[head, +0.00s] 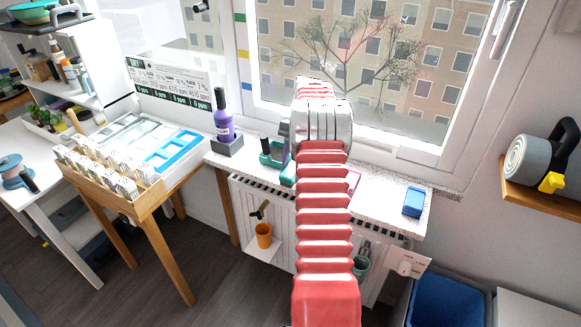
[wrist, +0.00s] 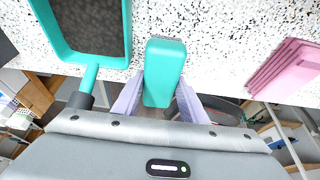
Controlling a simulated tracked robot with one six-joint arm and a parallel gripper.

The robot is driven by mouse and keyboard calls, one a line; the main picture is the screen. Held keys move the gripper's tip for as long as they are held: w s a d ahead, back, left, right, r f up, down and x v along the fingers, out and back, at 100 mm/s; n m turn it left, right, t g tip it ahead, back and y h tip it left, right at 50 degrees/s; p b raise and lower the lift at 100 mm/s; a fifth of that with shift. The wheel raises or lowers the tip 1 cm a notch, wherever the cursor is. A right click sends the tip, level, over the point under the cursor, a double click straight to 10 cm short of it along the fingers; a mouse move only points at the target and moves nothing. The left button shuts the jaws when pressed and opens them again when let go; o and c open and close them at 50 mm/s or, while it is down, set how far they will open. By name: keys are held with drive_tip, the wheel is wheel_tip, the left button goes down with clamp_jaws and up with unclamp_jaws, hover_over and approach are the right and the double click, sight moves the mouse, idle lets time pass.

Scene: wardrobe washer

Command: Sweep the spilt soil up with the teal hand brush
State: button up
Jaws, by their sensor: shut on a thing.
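The teal hand brush (wrist: 164,62) sits between the two pale purple fingers of my gripper (wrist: 158,98) in the wrist view. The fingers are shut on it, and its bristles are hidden. It is over or on the speckled sill (wrist: 220,55); I cannot tell whether it touches. A teal-framed, dark-faced pan with a handle (wrist: 72,52) lies to its left, apart from it. I cannot tell spilt soil from the sill's dark specks. In the head view my arm hides the gripper; a teal item (head: 270,155) shows to its left.
A pink ribbed block (wrist: 285,70) lies right of the brush. On the sill stand a purple bottle (head: 223,122) at the left and a blue block (head: 413,201) at the right. The window (head: 400,148) borders the sill behind.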

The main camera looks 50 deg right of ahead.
drive_tip(key=shift+w+a, duration=0.25)
drive_tip(key=shift+w, duration=0.6)
drive_tip(key=shift+s+d, duration=0.25)
drive_tip(key=shift+s, duration=0.6)
drive_tip(key=shift+w+a, duration=0.25)
drive_tip(key=shift+w, duration=0.6)
drive_tip(key=shift+s, duration=0.1)
